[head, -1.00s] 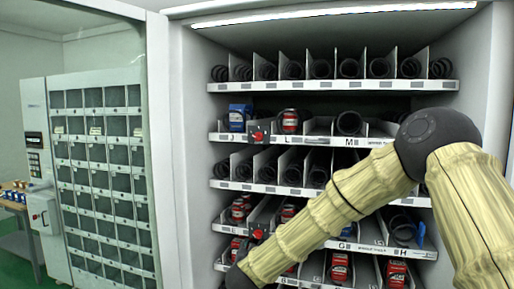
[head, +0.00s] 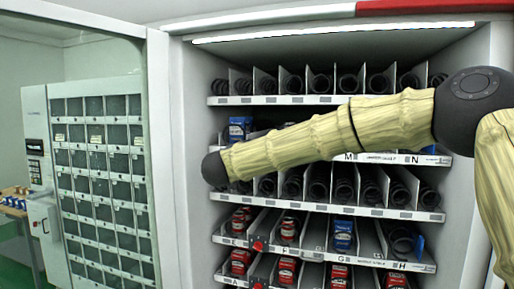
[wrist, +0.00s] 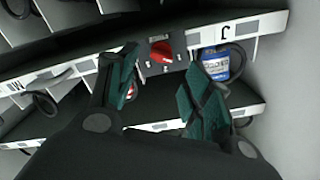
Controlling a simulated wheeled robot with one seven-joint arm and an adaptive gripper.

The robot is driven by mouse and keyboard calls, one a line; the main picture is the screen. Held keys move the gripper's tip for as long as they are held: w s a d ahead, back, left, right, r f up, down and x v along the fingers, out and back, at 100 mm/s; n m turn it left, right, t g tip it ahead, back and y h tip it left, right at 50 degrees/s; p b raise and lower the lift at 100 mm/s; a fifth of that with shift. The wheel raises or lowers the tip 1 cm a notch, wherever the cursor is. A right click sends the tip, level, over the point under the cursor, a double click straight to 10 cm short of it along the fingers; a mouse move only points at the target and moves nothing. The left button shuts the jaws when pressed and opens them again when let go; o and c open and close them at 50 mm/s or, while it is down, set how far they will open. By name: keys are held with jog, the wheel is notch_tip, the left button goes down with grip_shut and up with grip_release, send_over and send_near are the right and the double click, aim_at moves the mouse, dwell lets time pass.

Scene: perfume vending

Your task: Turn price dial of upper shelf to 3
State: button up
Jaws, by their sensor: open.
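The red price dial (wrist: 162,52) of the upper shelf sits on the shelf's front rail, beside the label J (wrist: 225,33), in the wrist view. Its number marks are too small to read. My gripper (wrist: 160,72) has two teal fingers spread apart, one on either side of the dial in the picture. Contact with the dial cannot be made out. In the head view my arm crosses the upper shelf (head: 405,158) and hides this dial and my fingers. A second red dial (head: 258,245) shows on a lower shelf.
Lower shelves hold red cans (head: 289,229) and a blue one (head: 342,235). The glass door (head: 100,120) stands open at left.

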jog(key=p+x, duration=0.2)
jog(key=x, duration=0.3)
jog(key=shift+w+d, duration=0.1)
jog(key=shift+w, duration=0.2)
jog(key=shift+c, duration=0.3)
